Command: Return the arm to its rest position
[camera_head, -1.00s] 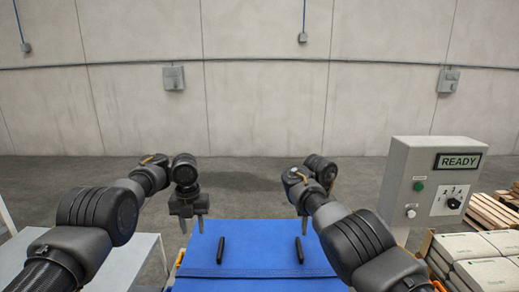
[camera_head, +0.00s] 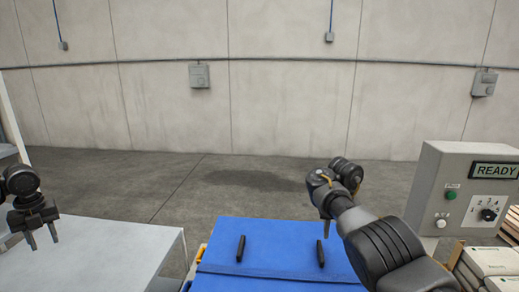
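My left gripper (camera_head: 43,240) is at the far left of the head view. Its two fingers point down and stand apart with nothing between them. It is near the left edge of the grey table (camera_head: 120,255). My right arm comes in from the lower right, and its black wrist is bent over the far right part of the blue surface (camera_head: 270,235). My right gripper (camera_head: 326,228) points down there. Only a small part of its fingers shows past the wrist, so its opening is hidden.
Two black handles (camera_head: 240,248) stand up from the blue surface. A grey control box (camera_head: 440,195) with a "READY" display stands at the right. The floor behind the blue surface is clear to the concrete wall.

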